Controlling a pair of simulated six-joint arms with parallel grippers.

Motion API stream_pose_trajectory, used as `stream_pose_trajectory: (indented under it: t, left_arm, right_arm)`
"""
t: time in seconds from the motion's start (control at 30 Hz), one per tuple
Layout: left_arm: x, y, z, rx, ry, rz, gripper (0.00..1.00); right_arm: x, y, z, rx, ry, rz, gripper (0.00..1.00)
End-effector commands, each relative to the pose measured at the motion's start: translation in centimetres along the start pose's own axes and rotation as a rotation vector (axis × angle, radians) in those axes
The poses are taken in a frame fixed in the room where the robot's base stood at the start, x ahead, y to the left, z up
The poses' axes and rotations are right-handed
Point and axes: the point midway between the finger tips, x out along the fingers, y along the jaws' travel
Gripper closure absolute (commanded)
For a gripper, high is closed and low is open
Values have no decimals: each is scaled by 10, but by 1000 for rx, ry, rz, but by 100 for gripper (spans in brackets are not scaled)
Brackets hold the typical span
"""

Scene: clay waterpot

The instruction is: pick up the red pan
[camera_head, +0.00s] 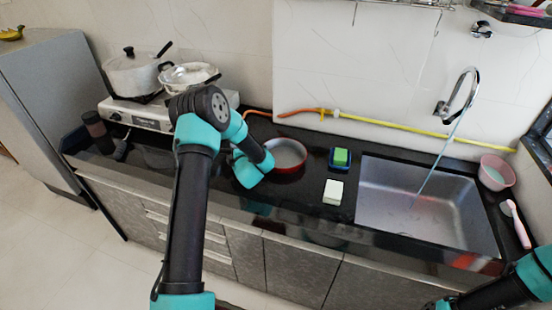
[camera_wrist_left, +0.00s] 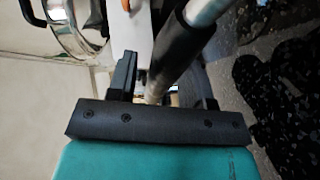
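The red pan (camera_head: 287,155) sits on the black counter, left of the sink, with a red outer wall and a pale inside. My left arm reaches over the counter, and its teal wrist is just left of the pan. The left fingers are hidden in the head view. In the left wrist view my left gripper (camera_wrist_left: 165,78) has its fingers apart, with a dark and silver bar (camera_wrist_left: 176,52) running between them. I cannot tell whether this is the pan's handle or whether a finger touches it. My right gripper (camera_head: 440,303) is partly cut off at the lower right.
A green sponge in a blue tray (camera_head: 340,159) and a pale block (camera_head: 333,192) stand between pan and sink (camera_head: 425,205). The stove (camera_head: 140,115) with a pot (camera_head: 132,76) and another pan (camera_head: 189,76) is at left. A yellow hose (camera_head: 425,131) runs along the wall.

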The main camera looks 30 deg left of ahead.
Motion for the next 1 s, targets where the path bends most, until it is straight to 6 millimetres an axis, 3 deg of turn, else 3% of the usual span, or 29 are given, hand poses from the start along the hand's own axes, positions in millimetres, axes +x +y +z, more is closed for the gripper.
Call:
stream_pose_trajectory:
  t: [0.47, 1.0]
  left_arm:
    - [0, 0, 0, 0, 0, 0, 100]
    - [0, 5, -1, -3, 1, 2, 100]
  right_arm:
    - [0, 0, 0, 0, 0, 0, 7]
    - [0, 0, 0, 0, 0, 0, 7]
